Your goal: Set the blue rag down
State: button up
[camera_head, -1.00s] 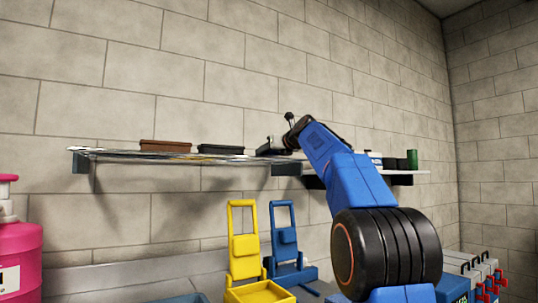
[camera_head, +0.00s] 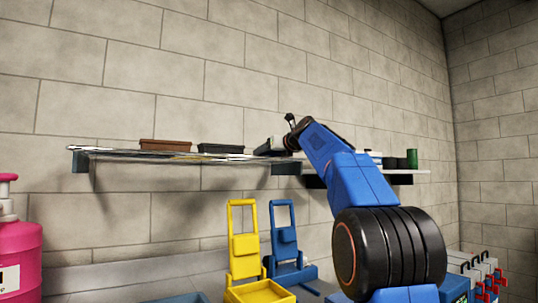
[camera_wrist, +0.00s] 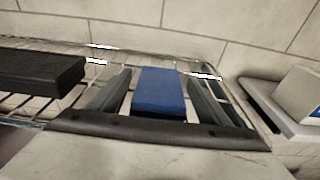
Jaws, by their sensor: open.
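The blue rag (camera_wrist: 158,92) shows in the wrist view as a folded blue block at the end of the wire shelf (camera_wrist: 100,47). It lies between the two dark fingers of my gripper (camera_wrist: 158,76), with a visible gap on each side. My gripper is open. The rag's near end is hidden behind the gripper's dark front edge, so its contact with the shelf is not clear. In the head view my gripper (camera_head: 268,146) is at the right end of the wire shelf (camera_head: 120,154), and the rag cannot be made out there.
A black tray (camera_head: 220,149) and a brown tray (camera_head: 165,145) stand left of my gripper. A second shelf (camera_head: 424,172) holds green cans (camera_head: 412,158) on the right. A yellow stand (camera_head: 243,245) and a blue stand (camera_head: 285,240) are below. The wall is close behind.

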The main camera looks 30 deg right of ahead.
jog(key=s+r, duration=0.2)
jog(key=s, duration=0.9)
jog(key=shift+s+d, duration=0.2)
jog(key=shift+s, duration=0.2)
